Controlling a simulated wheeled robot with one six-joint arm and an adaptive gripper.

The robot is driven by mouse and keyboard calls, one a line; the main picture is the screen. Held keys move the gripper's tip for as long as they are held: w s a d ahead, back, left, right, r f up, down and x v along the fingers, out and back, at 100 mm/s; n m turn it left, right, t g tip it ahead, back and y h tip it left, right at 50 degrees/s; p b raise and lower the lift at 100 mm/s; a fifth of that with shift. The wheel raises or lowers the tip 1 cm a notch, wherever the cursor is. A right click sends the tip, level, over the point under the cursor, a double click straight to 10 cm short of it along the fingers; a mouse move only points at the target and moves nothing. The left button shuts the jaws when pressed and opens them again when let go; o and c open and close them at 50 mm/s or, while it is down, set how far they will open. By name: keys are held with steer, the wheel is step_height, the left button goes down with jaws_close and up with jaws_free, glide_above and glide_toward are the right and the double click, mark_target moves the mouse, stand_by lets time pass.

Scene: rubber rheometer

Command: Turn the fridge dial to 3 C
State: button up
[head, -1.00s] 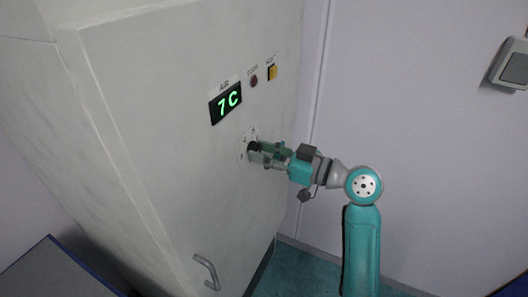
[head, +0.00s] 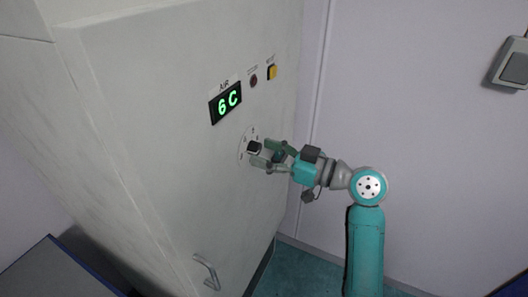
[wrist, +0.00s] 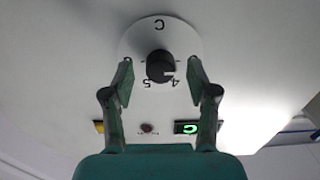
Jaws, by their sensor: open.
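The fridge dial is a black knob (head: 254,147) on a round white scale plate on the fridge door (head: 150,130). In the wrist view the knob (wrist: 160,66) sits at the middle of the plate, with a "C" and digits including 4 and 5 around it, upside down. The display (head: 226,103) above the dial reads 6 C in green. My gripper (head: 261,153) is open at the dial. In the wrist view its two fingers (wrist: 160,76) stand on either side of the knob, with a gap on both sides.
A small red lamp (head: 253,80) and a yellow switch (head: 272,72) sit above and right of the dial. A door handle (head: 207,272) is lower down. A grey wall switch (head: 512,67) is at the far right.

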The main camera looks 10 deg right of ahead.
steer(key=v, duration=1.1)
step_height(320, 180, down, 15)
steer(key=s+a+m+t+h, duration=0.1)
steer(key=s+m+t+h, duration=0.25)
steer(key=m+h, duration=0.35)
steer(key=s+f+m+h, duration=0.4)
steer(key=s+f+m, duration=0.2)
steer(key=s+f, duration=0.4)
steer(key=s+d+f+h, duration=0.1)
steer(key=s+f+h, duration=0.1)
steer(key=s, duration=0.5)
steer(key=s+d+f+h, duration=0.1)
steer(key=s+f+h, duration=0.1)
steer(key=s, duration=0.5)
steer(key=s+r+n, duration=0.2)
steer(key=s+r, duration=0.4)
steer(key=s, duration=0.6)
steer(key=shift+s+a+t, duration=0.15)
steer(key=shift+a+t, duration=0.15)
steer(key=shift+t, duration=0.05)
